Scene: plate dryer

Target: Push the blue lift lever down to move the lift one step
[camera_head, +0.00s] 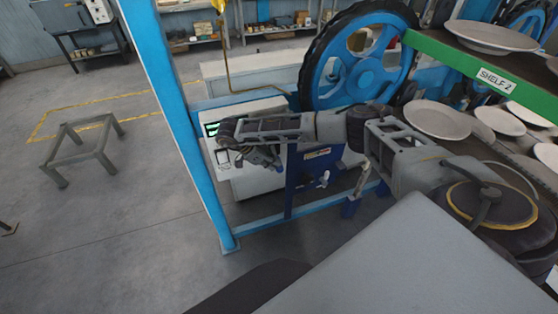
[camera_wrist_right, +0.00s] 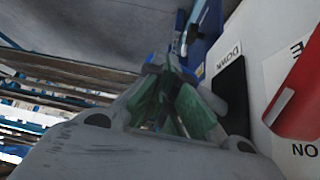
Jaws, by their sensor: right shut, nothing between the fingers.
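My right gripper (camera_head: 267,160) is beside the white control box (camera_head: 253,184), below my wrist. In the right wrist view the gripper (camera_wrist_right: 163,100) is shut, with its green finger pads together and nothing between them. A label reading DOWN (camera_wrist_right: 229,58) is on the white panel right of the fingers, above a dark slot (camera_wrist_right: 233,95). My left gripper is not in view.
A red part (camera_wrist_right: 304,95) stands out from the panel near an ON label. A blue upright post (camera_head: 180,110) stands left of the box. A large blue wheel (camera_head: 365,70) is behind my arm. Shelves with plates (camera_head: 437,118) stand at right.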

